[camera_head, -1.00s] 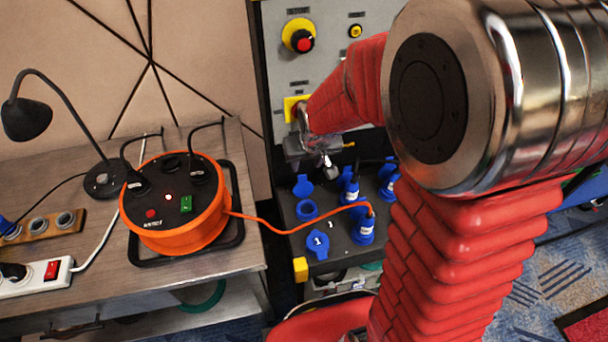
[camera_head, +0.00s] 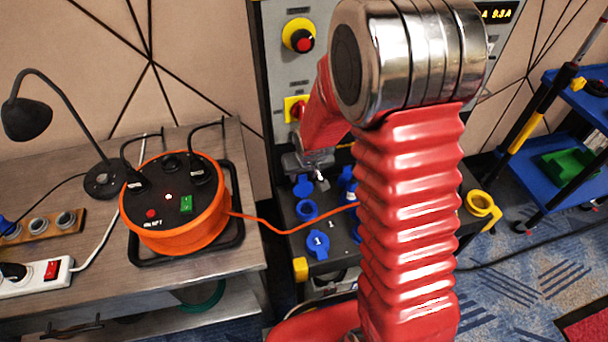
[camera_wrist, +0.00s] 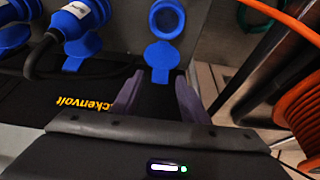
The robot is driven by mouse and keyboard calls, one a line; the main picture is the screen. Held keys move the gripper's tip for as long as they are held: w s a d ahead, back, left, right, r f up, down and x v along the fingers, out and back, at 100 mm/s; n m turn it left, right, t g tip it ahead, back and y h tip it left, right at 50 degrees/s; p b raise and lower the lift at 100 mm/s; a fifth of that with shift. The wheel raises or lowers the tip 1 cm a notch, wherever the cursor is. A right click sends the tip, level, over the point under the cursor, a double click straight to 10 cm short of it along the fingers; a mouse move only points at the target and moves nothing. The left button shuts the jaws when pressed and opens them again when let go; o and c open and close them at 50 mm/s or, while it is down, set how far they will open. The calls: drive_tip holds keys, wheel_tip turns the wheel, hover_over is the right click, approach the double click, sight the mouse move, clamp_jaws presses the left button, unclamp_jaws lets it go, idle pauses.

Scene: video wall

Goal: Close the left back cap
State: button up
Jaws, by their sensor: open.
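The left back cap (camera_head: 303,186) is blue and stands open behind its round blue socket (camera_head: 307,209), on the left of a black panel. The wrist view faces back across the panel; there the cap (camera_wrist: 161,55) lies on the near side of the socket (camera_wrist: 167,18). My gripper (camera_wrist: 158,95) is open and empty. Its two dark fingertips are spread on the near side of the cap, apart from each other. I cannot tell whether either touches the cap.
A blue cap marked 1 (camera_head: 318,244) is at the panel's front left. Blue plugs (camera_wrist: 82,20) with a black cable stand beside the cap. An orange cable reel (camera_head: 178,205) sits on the left table, its orange cable (camera_head: 280,231) crossing to the panel. My arm hides the panel's right part.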

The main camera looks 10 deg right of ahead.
drive_tip(key=shift+w+f, duration=0.25)
drive_tip(key=shift+f, duration=0.35)
clamp_jaws()
idle(0.3)
drive_tip(key=shift+d, duration=0.1)
